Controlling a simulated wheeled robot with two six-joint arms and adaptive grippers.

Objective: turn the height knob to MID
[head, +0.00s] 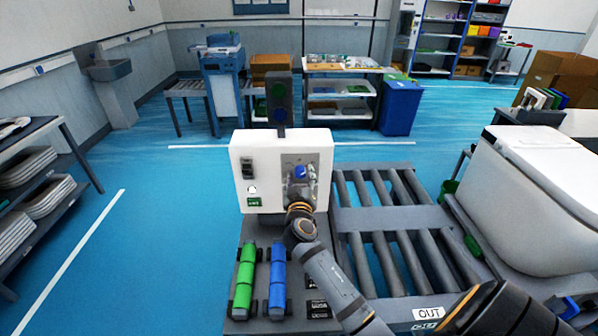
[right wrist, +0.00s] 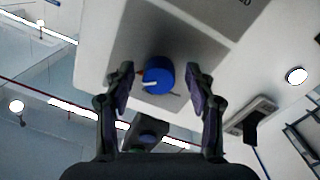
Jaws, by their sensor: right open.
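The blue height knob (head: 300,171) is on the grey panel of a white control box (head: 265,150) at the middle of the head view. In the right wrist view the knob (right wrist: 158,77) is round, with a white pointer line toward the lower left and a small red mark at its left edge. Its setting labels cannot be read. My right gripper (head: 299,192) is in front of the panel. In the wrist view its open fingers (right wrist: 160,70) stand either side of the knob, with a gap on both sides. My left gripper is not in view.
The box also bears a black switch (head: 248,166), a white button (head: 252,189) and a green label (head: 254,202). Green (head: 244,280) and blue (head: 277,278) cylinders lie in front.

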